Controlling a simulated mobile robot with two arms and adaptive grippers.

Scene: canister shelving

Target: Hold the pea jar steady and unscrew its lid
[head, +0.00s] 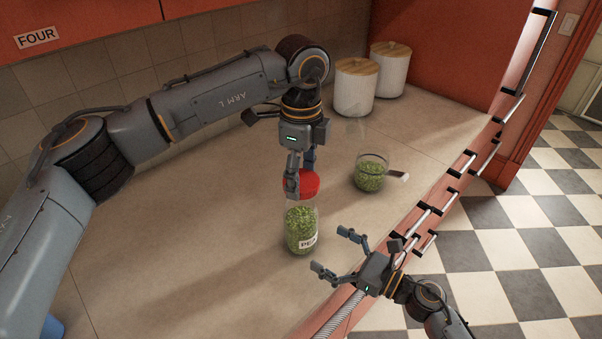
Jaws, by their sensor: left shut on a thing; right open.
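The pea jar (301,230) is clear, full of green peas and labelled "PEA" at its lower right. It stands upright on the counter. Its red lid (309,184) is at the top of the jar. My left gripper (302,184) comes down from above and is shut on the red lid. Whether the lid still touches the jar's rim is hard to tell. My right gripper (331,254) is open and empty, to the right of the jar near the counter's front edge. Its fingers point toward the jar and are apart from it.
Two white canisters (354,88) (390,70) with wooden lids stand at the back. The counter (190,235) left of the jar is clear. Drawers with bar handles line the front.

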